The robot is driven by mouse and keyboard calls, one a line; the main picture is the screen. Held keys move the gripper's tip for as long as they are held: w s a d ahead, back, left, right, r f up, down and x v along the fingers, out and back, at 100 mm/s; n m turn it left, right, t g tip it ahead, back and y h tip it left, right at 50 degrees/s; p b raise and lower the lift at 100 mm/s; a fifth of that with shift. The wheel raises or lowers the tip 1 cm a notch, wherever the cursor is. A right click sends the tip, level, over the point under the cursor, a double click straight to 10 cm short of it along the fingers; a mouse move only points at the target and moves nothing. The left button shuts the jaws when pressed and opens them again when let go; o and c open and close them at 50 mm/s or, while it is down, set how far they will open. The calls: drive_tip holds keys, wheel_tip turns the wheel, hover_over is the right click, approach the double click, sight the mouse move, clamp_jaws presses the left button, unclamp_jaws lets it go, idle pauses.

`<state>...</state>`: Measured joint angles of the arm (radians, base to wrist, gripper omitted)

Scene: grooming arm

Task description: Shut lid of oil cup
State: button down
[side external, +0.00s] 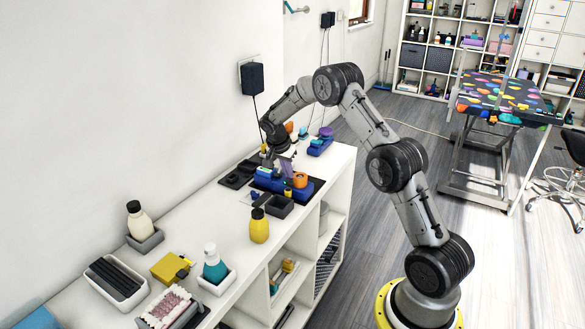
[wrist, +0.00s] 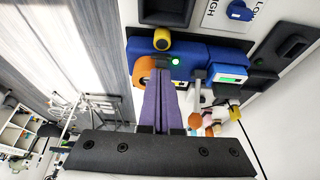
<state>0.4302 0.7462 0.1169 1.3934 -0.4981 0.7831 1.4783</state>
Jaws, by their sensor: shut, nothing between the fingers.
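A blue unit (side external: 268,182) sits on a dark mat on the white counter in the side view; it also shows in the wrist view (wrist: 205,58). It carries an orange round part (side external: 300,180), also in the wrist view (wrist: 145,68), and a yellow cylinder (wrist: 162,40). I cannot tell which part is the oil cup or its lid, or whether it is open. My gripper (side external: 287,168) is just above the unit, pointing down. Its purple fingers (wrist: 165,78) are together and empty, beside the orange part and over part of the blue body.
A dark tray (side external: 279,206) and a yellow bottle (side external: 259,226) stand nearer the camera. A second blue unit (side external: 319,147) is farther along the counter. A grey post (wrist: 198,82) rises beside my fingers. The white wall bounds the counter at left.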

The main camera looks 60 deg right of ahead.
sight(287, 192)
drive_tip(key=shift+a+f+h, duration=0.25)
drive_tip(key=shift+a+h, duration=0.65)
drive_tip(key=shift+h, duration=0.1)
drive_tip(key=shift+a+f, duration=1.65)
drive_tip(key=shift+a, duration=0.1)
drive_tip(key=shift+d, duration=0.15)
drive_tip(key=shift+s+d+f, duration=0.15)
drive_tip(key=shift+d+f, duration=0.05)
drive_tip(key=shift+d, duration=0.6)
drive_tip(key=v, duration=1.5)
drive_tip(key=shift+w+a+f, duration=0.15)
drive_tip(key=shift+w+a, duration=0.15)
drive_tip(key=shift+a, duration=0.05)
